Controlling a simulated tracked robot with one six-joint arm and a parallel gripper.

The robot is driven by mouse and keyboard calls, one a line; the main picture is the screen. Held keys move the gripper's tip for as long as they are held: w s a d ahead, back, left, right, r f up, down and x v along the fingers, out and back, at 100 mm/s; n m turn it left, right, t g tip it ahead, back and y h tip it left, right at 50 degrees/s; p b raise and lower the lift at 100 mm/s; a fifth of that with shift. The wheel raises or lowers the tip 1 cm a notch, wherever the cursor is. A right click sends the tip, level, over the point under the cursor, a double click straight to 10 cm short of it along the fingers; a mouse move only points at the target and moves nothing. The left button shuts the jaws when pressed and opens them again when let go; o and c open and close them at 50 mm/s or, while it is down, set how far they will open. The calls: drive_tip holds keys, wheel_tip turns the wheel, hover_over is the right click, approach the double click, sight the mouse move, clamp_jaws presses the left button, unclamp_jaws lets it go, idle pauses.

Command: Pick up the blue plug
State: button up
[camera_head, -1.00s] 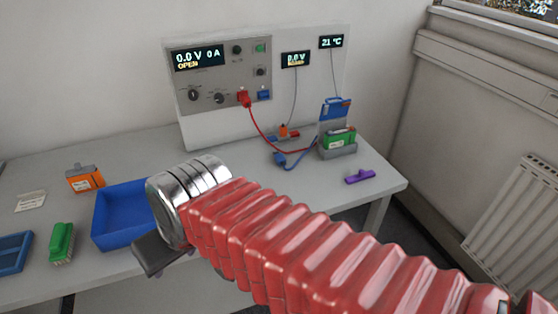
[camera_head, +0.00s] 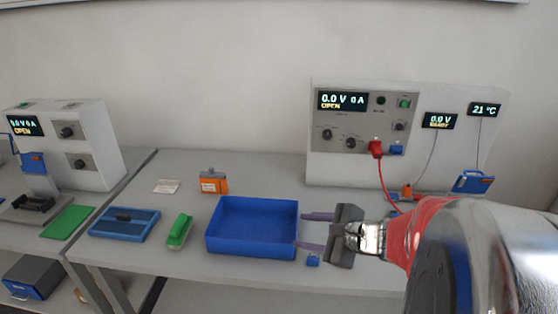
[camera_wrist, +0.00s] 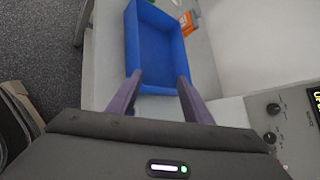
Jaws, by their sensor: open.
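A bit of blue (camera_head: 394,208) shows at the edge of my red arm, below the tester. It appears to be the blue plug, mostly hidden behind the arm. My gripper (camera_head: 302,231) is open and empty, its purple fingers apart and pointing left at the right side of the blue tray (camera_head: 252,247). In the wrist view my gripper (camera_wrist: 159,77) shows both fingers spread in front of the blue tray (camera_wrist: 150,83), with nothing between them.
A small blue piece (camera_head: 313,260) lies on the bench under my gripper; I cannot tell what it is. A red plug (camera_head: 376,148) sits in the tester (camera_head: 330,165).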

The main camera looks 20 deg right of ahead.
drive_tip(key=s+d+f+m+h, duration=0.2)
drive_tip(key=d+m, duration=0.4)
drive_tip(key=d, duration=0.3)
drive_tip(key=s+d+f+m+h, duration=0.3)
drive_tip(key=s+d+m+h, duration=0.2)
drive_tip(key=d, duration=0.5)
drive_tip(key=s+d+f+m+h, duration=0.2)
drive_tip(key=s+d+m+h, duration=0.1)
drive_tip(key=d+m, duration=0.4)
drive_tip(key=shift+s+d+f+h, duration=0.15)
drive_tip(key=shift+d+h, duration=0.25)
drive_tip(key=shift+d, duration=0.85)
drive_tip(key=x, duration=0.7)
drive_tip(key=shift+w, duration=0.35)
drive_tip(key=shift+w+d+f, duration=0.25)
drive_tip(key=shift+w+d, duration=0.05)
drive_tip(key=shift+w, duration=0.1)
